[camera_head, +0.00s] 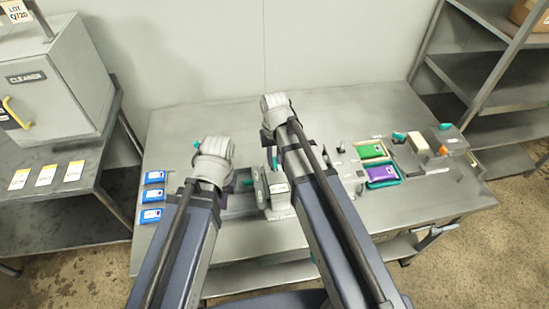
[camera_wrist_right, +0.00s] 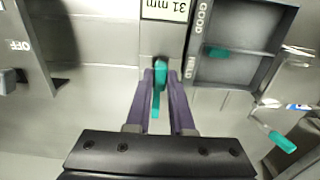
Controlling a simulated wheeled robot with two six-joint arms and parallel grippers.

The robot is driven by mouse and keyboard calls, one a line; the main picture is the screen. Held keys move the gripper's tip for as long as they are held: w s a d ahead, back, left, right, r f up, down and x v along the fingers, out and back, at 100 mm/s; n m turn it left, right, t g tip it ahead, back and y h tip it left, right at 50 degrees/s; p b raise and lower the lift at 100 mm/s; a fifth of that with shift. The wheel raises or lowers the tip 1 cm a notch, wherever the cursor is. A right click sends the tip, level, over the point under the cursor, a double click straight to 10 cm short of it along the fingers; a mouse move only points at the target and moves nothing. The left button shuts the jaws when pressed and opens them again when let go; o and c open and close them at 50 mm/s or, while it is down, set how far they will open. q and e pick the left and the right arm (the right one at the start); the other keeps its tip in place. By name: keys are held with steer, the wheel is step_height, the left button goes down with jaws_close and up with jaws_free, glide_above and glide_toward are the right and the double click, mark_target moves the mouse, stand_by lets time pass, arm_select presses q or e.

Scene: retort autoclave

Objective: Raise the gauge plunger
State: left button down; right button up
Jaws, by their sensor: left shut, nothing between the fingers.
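The gauge (camera_head: 278,188) stands at the middle of the table in the head view. Its display plate (camera_wrist_right: 165,10) reads 31 mm, upside down in the right wrist view. A teal plunger handle (camera_wrist_right: 159,90) sticks out below that plate. My right gripper (camera_wrist_right: 162,76) has its two purple fingers on either side of the teal handle. I cannot tell whether they press on it. My left gripper (camera_head: 246,183) is shut and empty, left of the gauge in the head view, largely hidden behind its own arm.
A two-part tray (camera_wrist_right: 237,79) marked GOOD and HELD stands beside the gauge. Blue packs (camera_head: 153,195) lie at the table's left edge. Green (camera_head: 370,151) and purple (camera_head: 382,172) packs sit in trays at right. A cleaner cabinet (camera_head: 55,85) stands far left.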

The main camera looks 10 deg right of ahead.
jaws_close()
stand_by(0.9)
